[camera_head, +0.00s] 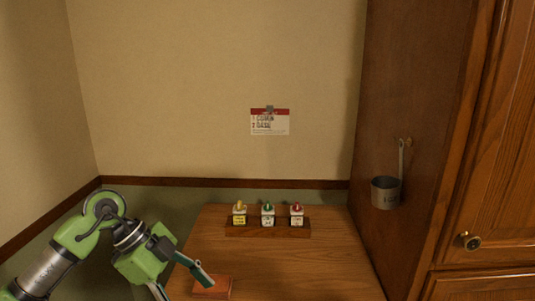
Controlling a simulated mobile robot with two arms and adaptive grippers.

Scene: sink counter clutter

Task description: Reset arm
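My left gripper (187,289) is in the lower left of the head view, on a green and grey arm. Its two dark fingers are spread apart, and one runs to the bottom edge of the picture. I see nothing held between them. The tip of the upper finger overlaps a flat reddish-brown block (213,292) on the wooden counter (310,270); I cannot tell whether they touch. My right gripper is not in view.
Three small labelled jars with yellow (240,215), green (267,215) and red (297,215) tops stand on a wooden rack (268,231). A metal measuring cup (386,192) hangs on the cabinet side (410,90). A card (269,123) is on the wall. The counter's right half is clear.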

